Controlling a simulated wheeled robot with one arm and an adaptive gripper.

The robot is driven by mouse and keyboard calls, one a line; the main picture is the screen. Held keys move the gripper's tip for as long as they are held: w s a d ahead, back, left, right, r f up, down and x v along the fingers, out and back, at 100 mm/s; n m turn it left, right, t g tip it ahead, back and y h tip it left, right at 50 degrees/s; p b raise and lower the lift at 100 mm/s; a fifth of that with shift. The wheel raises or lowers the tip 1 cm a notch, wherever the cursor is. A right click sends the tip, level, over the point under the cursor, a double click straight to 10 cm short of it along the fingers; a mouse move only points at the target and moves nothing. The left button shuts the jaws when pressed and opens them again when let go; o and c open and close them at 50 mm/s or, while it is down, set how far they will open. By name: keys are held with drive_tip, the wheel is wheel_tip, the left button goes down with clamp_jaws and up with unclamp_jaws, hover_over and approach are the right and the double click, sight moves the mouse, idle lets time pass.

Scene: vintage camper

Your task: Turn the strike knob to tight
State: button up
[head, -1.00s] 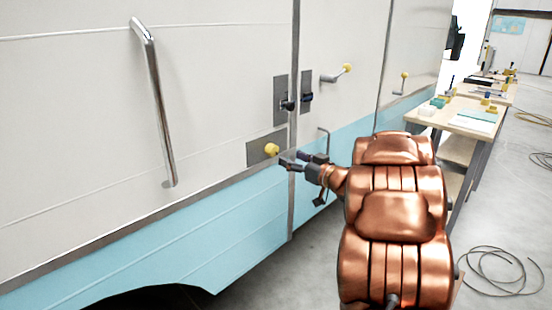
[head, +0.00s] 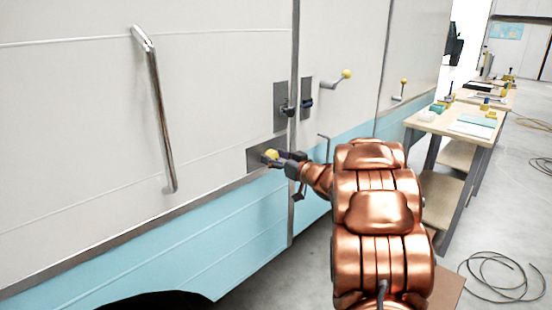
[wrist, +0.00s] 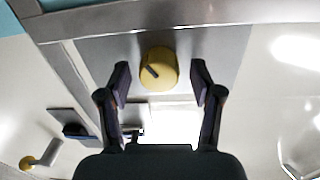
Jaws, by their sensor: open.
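The strike knob (head: 271,155) is a small round yellow knob on a grey metal plate (head: 253,160) low on the camper's white side. In the wrist view the yellow knob (wrist: 158,68) has a dark pointer mark running slantwise on its face. My gripper (head: 272,159) is at the knob in the head view and partly covers it. In the wrist view my gripper (wrist: 160,80) is open, with one finger on each side of the knob and a gap visible on both sides. No label for tight can be read.
A dark latch (head: 287,105) sits above the knob, beside the vertical door seam. A yellow-tipped handle (head: 337,79) is to its upper right. A long chrome grab handle (head: 155,105) is at left. A workbench (head: 455,122) stands at right. A cable (head: 500,275) lies on the floor.

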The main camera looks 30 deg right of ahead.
drive_tip(key=c, duration=1.1)
drive_tip(key=shift+c, duration=0.2)
